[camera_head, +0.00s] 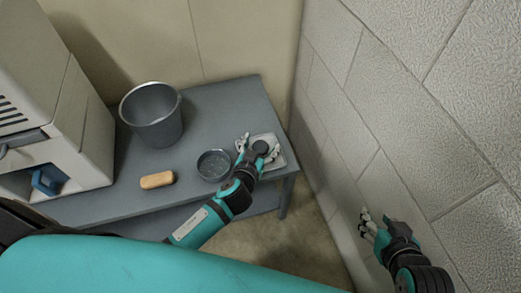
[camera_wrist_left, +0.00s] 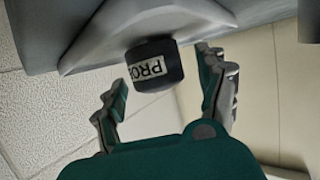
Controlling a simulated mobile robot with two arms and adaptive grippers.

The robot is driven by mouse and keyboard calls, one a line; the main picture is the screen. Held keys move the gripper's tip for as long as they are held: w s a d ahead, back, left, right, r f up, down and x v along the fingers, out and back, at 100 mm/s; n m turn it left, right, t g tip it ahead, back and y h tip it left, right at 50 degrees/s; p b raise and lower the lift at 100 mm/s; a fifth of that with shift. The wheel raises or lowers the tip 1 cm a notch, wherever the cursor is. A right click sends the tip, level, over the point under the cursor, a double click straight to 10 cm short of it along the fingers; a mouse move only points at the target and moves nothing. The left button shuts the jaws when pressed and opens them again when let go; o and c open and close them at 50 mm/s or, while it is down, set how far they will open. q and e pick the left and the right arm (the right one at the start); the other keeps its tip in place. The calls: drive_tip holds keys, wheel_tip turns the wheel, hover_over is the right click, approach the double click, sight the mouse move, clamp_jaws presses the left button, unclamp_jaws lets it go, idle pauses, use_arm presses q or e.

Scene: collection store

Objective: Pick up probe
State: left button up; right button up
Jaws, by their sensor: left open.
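The probe (camera_wrist_left: 152,66) is a short dark cylinder with a white label reading "PRO", partly cut off, in the left wrist view. In the head view its round dark top (camera_head: 261,147) shows over a pale tray (camera_head: 281,160) near the table's right end. My left gripper (camera_head: 257,149) is open over the tray, with its fingers on either side of the probe. In the left wrist view the gripper (camera_wrist_left: 165,78) has clear gaps between its fingers and the probe. My right gripper (camera_head: 369,226) hangs empty by the block wall; its opening is unclear.
On the grey table (camera_head: 215,105) are a metal bucket (camera_head: 153,118), a round grey dish (camera_head: 213,166) just left of my left gripper, and a tan block (camera_head: 157,180). A beige machine (camera_head: 85,120) stands at the left. A block wall (camera_head: 400,110) rises at the right.

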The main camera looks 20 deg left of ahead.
use_arm(q)
drive_tip(key=c, duration=1.3)
